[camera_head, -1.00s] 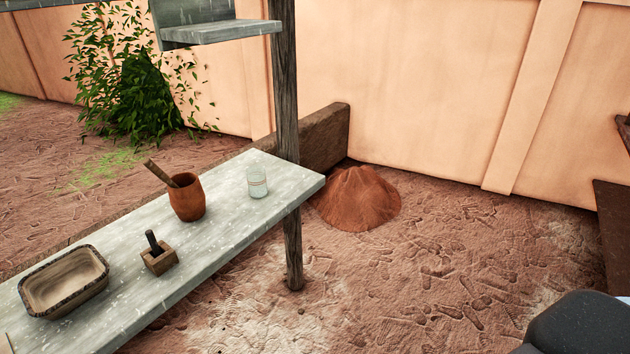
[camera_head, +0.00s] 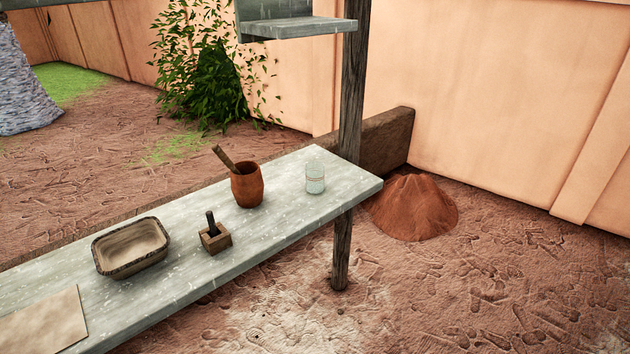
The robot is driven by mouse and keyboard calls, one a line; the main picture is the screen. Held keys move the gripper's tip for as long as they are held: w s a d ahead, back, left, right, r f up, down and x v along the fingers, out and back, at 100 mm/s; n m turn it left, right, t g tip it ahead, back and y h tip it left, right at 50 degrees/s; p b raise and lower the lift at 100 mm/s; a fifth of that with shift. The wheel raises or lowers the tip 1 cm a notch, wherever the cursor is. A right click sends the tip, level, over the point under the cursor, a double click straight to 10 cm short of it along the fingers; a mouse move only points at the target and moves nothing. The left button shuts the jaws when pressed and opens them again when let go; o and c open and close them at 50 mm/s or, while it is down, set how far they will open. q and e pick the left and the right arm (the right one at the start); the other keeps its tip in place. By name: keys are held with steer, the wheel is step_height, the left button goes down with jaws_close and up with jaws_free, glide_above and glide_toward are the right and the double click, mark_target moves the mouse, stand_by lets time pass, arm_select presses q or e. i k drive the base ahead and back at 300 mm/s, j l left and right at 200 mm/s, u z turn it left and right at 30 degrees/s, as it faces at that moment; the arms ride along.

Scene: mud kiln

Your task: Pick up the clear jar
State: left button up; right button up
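The clear jar (camera_head: 315,178) stands upright near the far right end of the grey plank table (camera_head: 285,222). It is small and see-through, with a thin band around it. Nothing touches it. The clay pot with a stick in it stands to its left. Neither of my grippers shows in the head view.
The brown clay pot (camera_head: 247,187), a small wooden block with a dark handle (camera_head: 217,240), a wooden tray (camera_head: 132,249) and a flat tan board (camera_head: 42,324) are on the table. Open ground lies in front.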

mark_target(315, 178)
steer(key=i+l+u, duration=0.25)
steer(key=i+l, duration=0.85)
steer(key=l, duration=0.15)
